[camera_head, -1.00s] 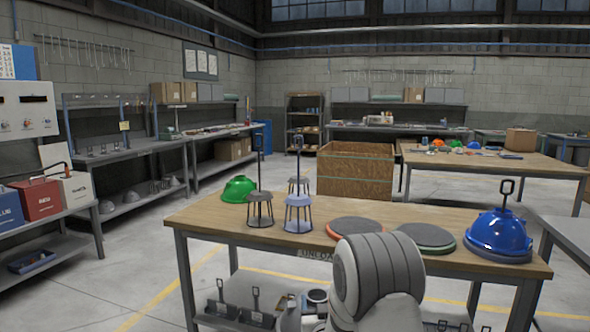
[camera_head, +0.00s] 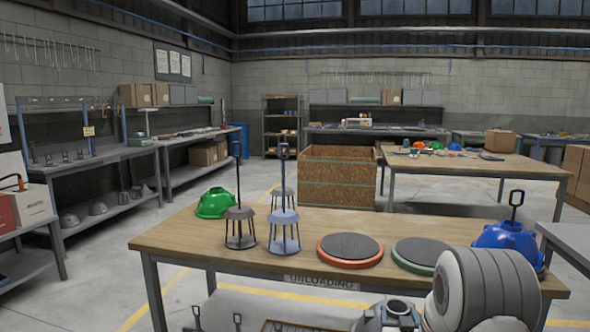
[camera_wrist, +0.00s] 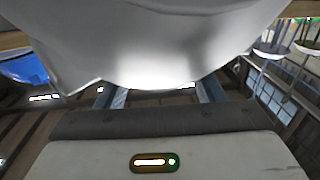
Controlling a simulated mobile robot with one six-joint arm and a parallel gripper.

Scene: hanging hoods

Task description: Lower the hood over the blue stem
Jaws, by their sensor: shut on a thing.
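The blue stem stands upright on a lilac-blue round-topped stand (camera_head: 284,217) on the wooden table, left of its middle. Beside it on the left is a grey stand (camera_head: 240,214) with a dark stem. My gripper (camera_wrist: 158,92) shows in the wrist view, its two fingers reaching in under a large pale grey hood (camera_wrist: 160,40). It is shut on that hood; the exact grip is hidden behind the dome. The head view shows my arm at the lower right, but neither the gripper nor the held hood. A blue hood (camera_wrist: 22,68) shows at the wrist view's left edge.
The wooden table (camera_head: 180,235) also carries a green hood (camera_head: 215,203), a red-rimmed disc (camera_head: 350,250), a green-rimmed disc (camera_head: 428,255) and a blue hood (camera_head: 506,238) with an upright handle. A wooden crate (camera_head: 337,178) stands behind it.

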